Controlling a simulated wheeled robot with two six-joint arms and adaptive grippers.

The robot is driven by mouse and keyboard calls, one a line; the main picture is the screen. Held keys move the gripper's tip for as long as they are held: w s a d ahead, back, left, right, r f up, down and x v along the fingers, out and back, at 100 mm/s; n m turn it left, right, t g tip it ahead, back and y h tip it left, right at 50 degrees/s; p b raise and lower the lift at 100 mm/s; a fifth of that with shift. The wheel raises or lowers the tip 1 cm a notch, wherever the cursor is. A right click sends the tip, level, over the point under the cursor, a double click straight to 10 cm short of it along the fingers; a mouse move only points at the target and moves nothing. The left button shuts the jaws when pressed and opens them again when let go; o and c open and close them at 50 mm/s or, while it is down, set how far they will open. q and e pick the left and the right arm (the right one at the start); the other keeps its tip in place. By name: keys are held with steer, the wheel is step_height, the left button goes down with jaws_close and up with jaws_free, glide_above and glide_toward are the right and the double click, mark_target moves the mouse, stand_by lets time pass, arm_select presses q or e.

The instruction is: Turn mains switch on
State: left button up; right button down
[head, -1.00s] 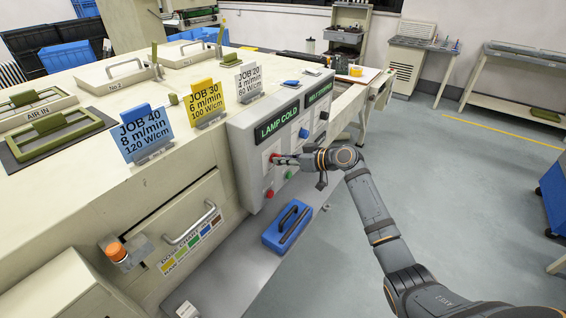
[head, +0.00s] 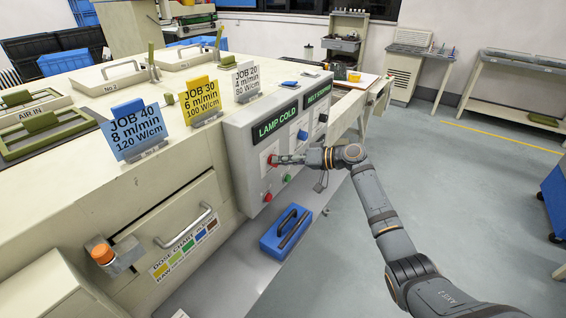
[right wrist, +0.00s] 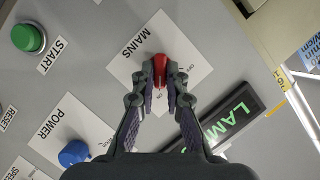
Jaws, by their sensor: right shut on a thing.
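The red mains switch knob (right wrist: 158,66) sits on a white plate marked MAINS (right wrist: 126,58) on the grey control panel. In the head view the knob (head: 271,160) is partly hidden by my fingers, below the lit LAMP COLD display (head: 276,124). My right gripper (right wrist: 160,86) is shut on the knob, one finger on each side of it. It also shows in the head view (head: 279,160), reaching the panel from the right. The knob's exact pointing direction is hard to tell. My left gripper is not in view.
A green START button (right wrist: 27,37) and a blue POWER knob (right wrist: 73,153) are near the switch. A red button (head: 268,197) is lower on the panel. A blue toolbox (head: 286,232) lies on the ledge below. Open floor (head: 440,190) lies to the right.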

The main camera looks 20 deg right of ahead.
stand_by(0.4)
steer(key=c, duration=1.4)
jaws_free()
steer(key=shift+w+a, duration=0.1)
steer(key=shift+a, duration=0.05)
steer(key=v, duration=1.2)
